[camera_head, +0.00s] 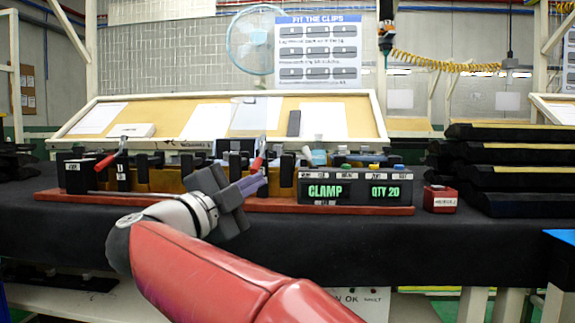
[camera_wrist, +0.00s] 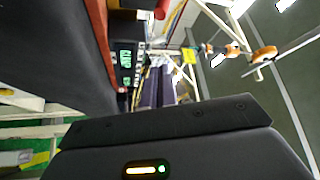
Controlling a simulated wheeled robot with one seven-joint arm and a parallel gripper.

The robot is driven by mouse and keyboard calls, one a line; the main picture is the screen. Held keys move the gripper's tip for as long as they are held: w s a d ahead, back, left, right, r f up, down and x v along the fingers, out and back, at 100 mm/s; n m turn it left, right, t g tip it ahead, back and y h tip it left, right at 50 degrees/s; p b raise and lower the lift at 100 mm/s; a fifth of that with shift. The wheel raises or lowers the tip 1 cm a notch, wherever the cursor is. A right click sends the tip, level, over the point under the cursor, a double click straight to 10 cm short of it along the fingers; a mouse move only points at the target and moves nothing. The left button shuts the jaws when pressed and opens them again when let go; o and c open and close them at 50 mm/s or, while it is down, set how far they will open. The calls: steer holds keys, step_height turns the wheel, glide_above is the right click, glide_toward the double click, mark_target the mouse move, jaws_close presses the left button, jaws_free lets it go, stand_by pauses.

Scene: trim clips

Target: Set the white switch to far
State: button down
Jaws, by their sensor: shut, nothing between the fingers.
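A dark control box (camera_head: 356,192) with green "CLAMP" and "QTY 20" displays stands on the bench. A white-tipped lever (camera_head: 307,152), likely the white switch, rises at the box's back left, tilted; its exact setting is too small to tell. My gripper (camera_head: 262,181) is shut and empty, left of the box and in front of the clip fixture, apart from the lever. In the wrist view the box's lit display (camera_wrist: 125,60) shows sideways; the lever cannot be made out there.
A red-handled clamp (camera_head: 259,155) stands just behind my gripper, and another red handle (camera_head: 106,161) is at the left. A small red box (camera_head: 440,199) and stacked black trim pieces (camera_head: 510,170) lie to the right. The front of the black bench top (camera_head: 400,238) is clear.

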mark_target(306, 153)
steer(key=p+x, duration=0.1)
steer(key=x, duration=1.3)
steer(key=shift+d+r+m+g+p, duration=0.15)
steer(key=shift+r+m+g+p, duration=0.2)
steer(key=shift+m+p, duration=0.4)
steer(key=m+g+p, duration=0.1)
steer(key=p, duration=0.1)
steer(key=d+m+g+y+p, duration=0.1)
steer(key=m, duration=0.1)
steer(key=r+m+g+p, duration=0.1)
steer(key=m+p, duration=0.1)
steer(key=shift+s+d+y+p, duration=0.1)
steer(key=shift+d+y+p, duration=0.2)
steer(key=shift+d+y, duration=0.1)
